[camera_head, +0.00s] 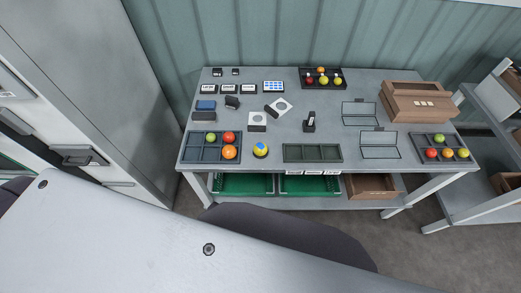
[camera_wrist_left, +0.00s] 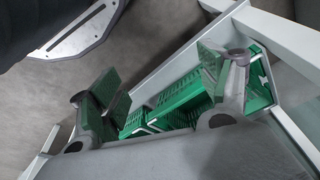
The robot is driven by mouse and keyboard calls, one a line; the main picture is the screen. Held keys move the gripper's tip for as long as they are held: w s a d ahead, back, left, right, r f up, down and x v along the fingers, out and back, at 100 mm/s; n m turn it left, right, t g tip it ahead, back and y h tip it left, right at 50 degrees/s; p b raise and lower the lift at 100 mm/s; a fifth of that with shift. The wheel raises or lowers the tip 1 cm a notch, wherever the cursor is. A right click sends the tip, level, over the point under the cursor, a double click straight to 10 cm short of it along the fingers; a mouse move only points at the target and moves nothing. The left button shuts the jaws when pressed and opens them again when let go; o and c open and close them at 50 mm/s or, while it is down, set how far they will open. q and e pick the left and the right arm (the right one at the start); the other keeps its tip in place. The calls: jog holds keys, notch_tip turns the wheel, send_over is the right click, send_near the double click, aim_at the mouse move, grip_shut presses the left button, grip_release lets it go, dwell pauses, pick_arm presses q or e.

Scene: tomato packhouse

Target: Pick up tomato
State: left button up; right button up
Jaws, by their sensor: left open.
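In the head view, a dark divided tray (camera_head: 197,153) at the table's front left holds a green tomato (camera_head: 211,138), a red tomato (camera_head: 229,138) and an orange tomato (camera_head: 230,152). A tray (camera_head: 416,141) at the right holds several more tomatoes, including a red one (camera_head: 432,153). A small black tray (camera_head: 340,84) at the back holds several small fruits. My left gripper (camera_wrist_left: 160,78) shows only in the left wrist view, open and empty, with green crates behind its fingers. No tomato shows in that view. My right gripper is in neither view.
The grey table (camera_head: 350,172) also carries a yellow-blue ball (camera_head: 260,149), an empty green tray (camera_head: 312,153), wire frames and a brown wooden box (camera_head: 415,103). Green crates (camera_head: 245,184) sit on the shelf below. A tall grey cabinet stands left.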

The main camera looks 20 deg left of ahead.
pick_arm(q)
jog(key=w+d+r+t+b, duration=0.1)
jog(key=w+r, duration=0.2)
jog(key=r, duration=1.1)
jog(key=w+d+r+b, duration=0.1)
jog(key=w+r, duration=0.2)
jog(key=r, duration=1)
jog(key=w+d+r+m+h, duration=0.2)
jog(key=w+d+r+m, duration=0.2)
jog(key=d, duration=0.2)
jog(key=w+d+r+m+h, duration=0.1)
jog(key=w+d+r+m, duration=0.3)
jog(key=d+r+m, duration=0.15)
jog(key=w+a+r+m+g+y, duration=0.1)
jog(key=w+a+r+m, duration=0.1)
jog(key=w, duration=0.3)
jog(key=w+a+r+m+g+y, duration=0.2)
jog(key=w+a+r+m, duration=0.1)
jog(key=w+m, duration=0.1)
jog(key=shift+w+a+r+b, duration=0.25)
jog(key=shift+w+b, duration=0.05)
jog(key=shift+w, duration=0.1)
jog(key=shift+f+m, duration=0.1)
jog(key=shift+m, duration=0.15)
